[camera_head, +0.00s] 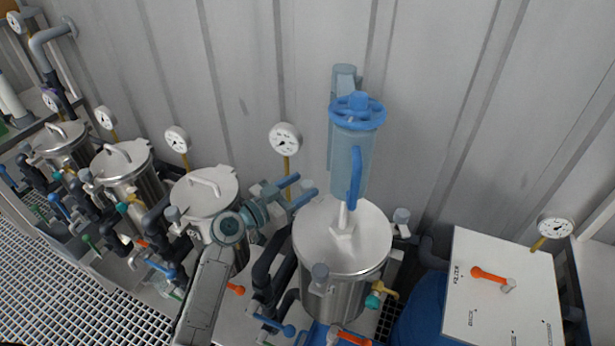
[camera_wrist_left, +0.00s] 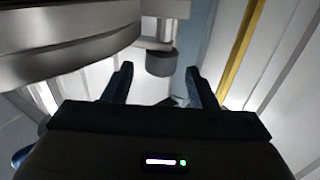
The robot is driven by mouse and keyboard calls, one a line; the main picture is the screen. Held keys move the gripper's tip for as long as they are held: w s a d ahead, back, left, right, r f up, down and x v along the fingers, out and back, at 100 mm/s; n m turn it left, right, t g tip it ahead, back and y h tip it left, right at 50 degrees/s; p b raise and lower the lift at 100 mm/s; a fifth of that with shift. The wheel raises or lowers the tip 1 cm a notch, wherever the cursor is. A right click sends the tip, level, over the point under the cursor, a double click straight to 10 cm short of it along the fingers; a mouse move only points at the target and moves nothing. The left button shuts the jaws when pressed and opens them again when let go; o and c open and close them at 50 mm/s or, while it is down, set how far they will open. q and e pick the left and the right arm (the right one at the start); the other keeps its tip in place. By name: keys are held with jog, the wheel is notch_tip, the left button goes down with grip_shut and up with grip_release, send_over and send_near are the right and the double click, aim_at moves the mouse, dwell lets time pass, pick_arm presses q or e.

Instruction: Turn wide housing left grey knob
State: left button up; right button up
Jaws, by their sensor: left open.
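The wide housing (camera_head: 315,262) is a broad steel vessel with a round lid, right of centre in the head view. A dark grey knob (camera_wrist_left: 161,63) hangs below a pale bracket in the left wrist view, beside the steel rim. In the head view I cannot make out this knob behind my left gripper (camera_head: 306,184). The gripper reaches in beside the lid's upper left edge, fingers pointing toward the wall. In the wrist view the open left gripper (camera_wrist_left: 159,68) has a finger on either side of the knob, apart from it. My right gripper is not in view.
A gauge (camera_head: 285,139) on a yellow stem (camera_wrist_left: 242,45) stands close to the left gripper. A clear blue cylinder with a blue handwheel (camera_head: 357,112) rises behind the lid. Another grey knob (camera_head: 401,216) is on the right. Narrower vessels (camera_head: 204,192) stand left; a corrugated wall closes the back.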

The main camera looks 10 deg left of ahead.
pick_arm(q)
jog(key=shift+p+x, duration=0.3)
jog(key=shift+x, duration=1.1)
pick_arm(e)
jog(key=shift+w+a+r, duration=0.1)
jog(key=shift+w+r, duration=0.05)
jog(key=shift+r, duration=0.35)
pick_arm(q)
jog(key=c, duration=1)
jog(key=shift+o, duration=0.2)
jog(key=m+g+h+b, duration=0.1)
jog(key=b, duration=0.3)
jog(key=m+g+h+b, duration=0.1)
jog(key=h+b, duration=0.1)
jog(key=b, duration=0.2)
jog(key=shift+f+m+g, duration=0.2)
jog(key=shift+m+g, duration=0.1)
jog(key=shift+g, duration=0.1)
jog(key=shift+r+g+b, duration=0.1)
jog(key=shift+g+b, duration=0.2)
jog(key=shift+b, duration=0.15)
jog(key=shift+r, duration=0.1)
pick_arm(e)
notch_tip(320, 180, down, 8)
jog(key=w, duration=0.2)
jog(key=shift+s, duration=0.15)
